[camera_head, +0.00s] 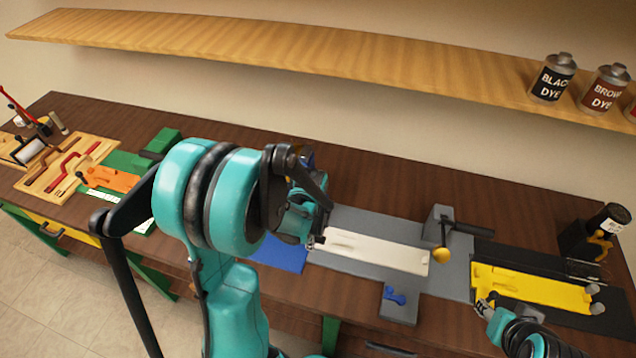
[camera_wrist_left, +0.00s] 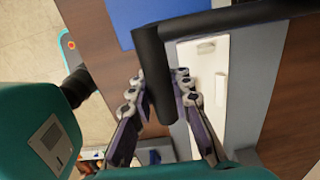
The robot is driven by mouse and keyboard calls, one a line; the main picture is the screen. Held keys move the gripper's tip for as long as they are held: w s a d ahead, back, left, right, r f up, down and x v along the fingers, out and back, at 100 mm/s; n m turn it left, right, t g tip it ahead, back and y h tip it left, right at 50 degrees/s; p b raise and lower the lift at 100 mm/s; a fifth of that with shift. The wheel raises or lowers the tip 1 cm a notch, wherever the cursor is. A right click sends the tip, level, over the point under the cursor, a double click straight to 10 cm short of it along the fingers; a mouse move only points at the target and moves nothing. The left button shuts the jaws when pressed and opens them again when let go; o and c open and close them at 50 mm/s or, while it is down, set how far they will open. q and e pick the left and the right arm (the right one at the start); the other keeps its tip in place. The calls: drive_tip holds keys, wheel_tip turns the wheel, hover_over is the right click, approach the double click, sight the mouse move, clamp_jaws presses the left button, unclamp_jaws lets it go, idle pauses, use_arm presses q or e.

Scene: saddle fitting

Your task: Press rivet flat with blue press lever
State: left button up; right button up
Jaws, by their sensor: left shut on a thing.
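My left gripper (camera_head: 318,212) is above the left end of the white plate (camera_head: 370,250). In the left wrist view its fingers (camera_wrist_left: 158,95) are shut on a thick black bar (camera_wrist_left: 153,70) that bends away over the white plate (camera_wrist_left: 212,80). The bar looks black rather than blue. My left arm hides most of it in the head view. A small blue lever-like part (camera_head: 395,296) sits on a grey block in front of the plate. My right gripper (camera_head: 487,305) is at the front edge of the yellow plate (camera_head: 535,287). I cannot make out the rivet.
A blue mat (camera_head: 280,252) lies left of the grey base (camera_head: 375,222). A grey post (camera_head: 438,218) with a black handle (camera_head: 472,228) and a brass knob (camera_head: 441,256) stands at its right. Tools and an orange piece (camera_head: 112,178) lie far left. Dye cans (camera_head: 553,79) stand on the shelf.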

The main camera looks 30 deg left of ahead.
use_arm(q)
drive_tip(key=shift+s+r, duration=0.1)
drive_tip(key=shift+r, duration=0.05)
drive_tip(key=shift+r+p, duration=1.1)
drive_tip(key=shift+r, duration=0.35)
drive_tip(key=shift+r, duration=0.1)
drive_tip(key=shift+w+a+r+p, duration=0.1)
drive_tip(key=shift+w+r+p, duration=0.15)
drive_tip(key=shift+r+p, duration=0.65)
drive_tip(key=shift+w+a+r+p, duration=0.1)
drive_tip(key=shift+w+r+p, duration=0.15)
drive_tip(key=shift+r+p, duration=0.6)
drive_tip(key=w+r+p, duration=0.4)
drive_tip(key=r, duration=0.3)
drive_tip(key=shift+w+a+r, duration=0.2)
drive_tip(key=shift+a+r, duration=0.1)
drive_tip(key=shift+a, duration=0.1)
drive_tip(key=shift+o, duration=0.2)
drive_tip(key=shift+w+a+r+p, duration=0.25)
drive_tip(key=shift+w+r+p, duration=0.2)
drive_tip(key=shift+w+r, duration=0.5)
drive_tip(key=shift+o, duration=0.4)
drive_tip(key=shift+w, duration=0.15)
